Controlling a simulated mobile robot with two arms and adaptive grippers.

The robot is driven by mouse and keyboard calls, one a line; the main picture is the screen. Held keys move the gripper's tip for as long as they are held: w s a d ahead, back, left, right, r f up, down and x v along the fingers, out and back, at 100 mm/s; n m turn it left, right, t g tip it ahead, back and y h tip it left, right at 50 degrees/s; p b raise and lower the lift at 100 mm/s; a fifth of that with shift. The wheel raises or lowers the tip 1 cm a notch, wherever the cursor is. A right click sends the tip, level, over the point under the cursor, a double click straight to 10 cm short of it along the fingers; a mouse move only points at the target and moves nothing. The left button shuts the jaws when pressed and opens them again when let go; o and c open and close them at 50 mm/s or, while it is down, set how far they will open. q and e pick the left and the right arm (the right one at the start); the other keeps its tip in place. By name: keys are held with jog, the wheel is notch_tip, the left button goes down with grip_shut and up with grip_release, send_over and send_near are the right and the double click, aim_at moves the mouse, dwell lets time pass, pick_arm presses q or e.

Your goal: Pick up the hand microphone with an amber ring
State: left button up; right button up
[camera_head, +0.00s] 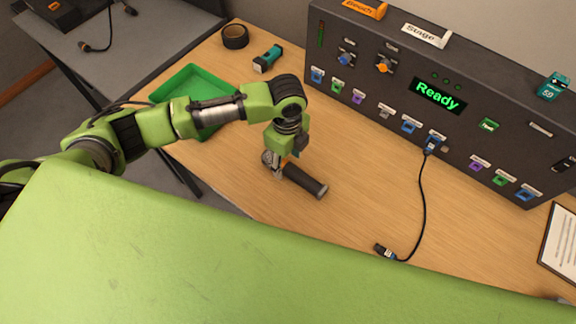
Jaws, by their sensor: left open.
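A dark hand microphone (306,181) with a grey head and an amber ring lies on the wooden table, its handle pointing to the lower right. My left gripper (279,170) comes down from above at the microphone's head end, beside the amber ring. Its jaws are open around or just over that part; the fingertips are small and partly hidden, so contact cannot be told. My right gripper does not show.
A dark control panel (345,108) with a green "Ready" display stands along the back. A green tray (190,78) lies behind my left arm. A black cable (424,205) runs from the panel onto the table. A tape roll (235,37) and a teal-black item (268,59) lie at the back left.

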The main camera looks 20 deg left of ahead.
aim_at(288, 165)
pick_arm(q)
jog(key=shift+d+f, duration=0.1)
jog(key=shift+f, duration=1.45)
grip_shut()
jog(key=shift+w+r, duration=0.1)
